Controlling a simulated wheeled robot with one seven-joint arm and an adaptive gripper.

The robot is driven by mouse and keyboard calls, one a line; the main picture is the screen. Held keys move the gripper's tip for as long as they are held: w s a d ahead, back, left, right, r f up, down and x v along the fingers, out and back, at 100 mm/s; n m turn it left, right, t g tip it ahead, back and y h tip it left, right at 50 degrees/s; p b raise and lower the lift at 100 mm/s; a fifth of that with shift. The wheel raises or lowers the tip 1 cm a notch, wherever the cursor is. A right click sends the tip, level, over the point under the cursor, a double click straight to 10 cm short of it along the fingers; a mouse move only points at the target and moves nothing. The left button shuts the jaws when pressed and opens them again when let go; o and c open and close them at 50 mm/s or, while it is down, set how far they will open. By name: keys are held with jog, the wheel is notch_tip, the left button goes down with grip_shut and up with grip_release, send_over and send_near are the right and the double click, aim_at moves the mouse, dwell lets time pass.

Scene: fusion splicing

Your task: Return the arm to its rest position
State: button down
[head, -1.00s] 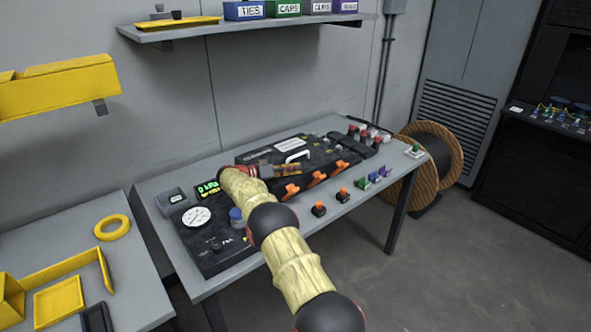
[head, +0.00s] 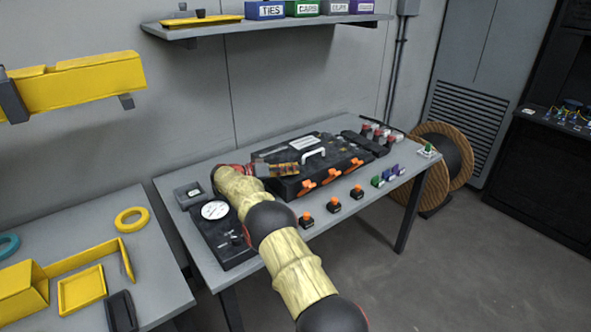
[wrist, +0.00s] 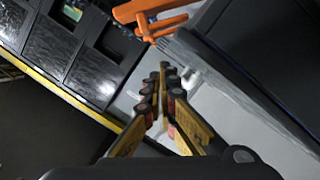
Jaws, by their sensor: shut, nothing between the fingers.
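My gripper (head: 292,170) is shut and empty, at the end of my pale-sleeved arm reaching over the workbench (head: 262,292). In the head view its fingers appear in front of the left part of the black case (head: 345,163) with orange latches. I cannot tell the gap between them. In the wrist view the gripper (wrist: 163,72) shows its two fingers meeting at the tips, with grey bench surface behind them. An orange latch (wrist: 150,20) shows beyond the tips, and a dark box wall lies at right.
A black panel with a round white gauge (head: 215,210) sits at the bench's left, partly hidden by my arm. Several orange-topped black pieces (head: 334,205) stand along the front edge. A shelf (head: 270,27) hangs above. A cable reel (head: 455,165) stands right of the bench; open floor lies in front.

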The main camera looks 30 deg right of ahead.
jog(key=shift+s+a+r, duration=0.1)
jog(key=shift+a+r, duration=0.05)
jog(key=shift+a, duration=0.25)
jog(key=shift+s+r, duration=0.15)
jog(key=shift+r, duration=0.25)
jog(key=s+a+r+n+t+y+p, duration=0.1)
jog(key=s+a+r+n+y+p, duration=0.2)
jog(key=s+r, duration=0.65)
jog(key=s+a+r+n+y, duration=0.2)
jog(key=s+a+r+y, duration=0.4)
jog(key=s, duration=0.6)
jog(key=s+a+n+t+y+p, duration=0.1)
jog(key=s+a, duration=0.3)
jog(key=s, duration=0.7)
jog(key=s+a+n+t+y+p, duration=0.1)
jog(key=s+a, duration=0.4)
jog(key=s, duration=0.5)
jog(key=s+a+n+t+y+p, duration=0.2)
jog(key=s+a+y, duration=0.2)
jog(key=s, duration=0.7)
jog(key=shift+s+a+n+y, duration=0.15)
jog(key=shift+s+n+y, duration=0.15)
jog(key=shift+n+y, duration=0.1)
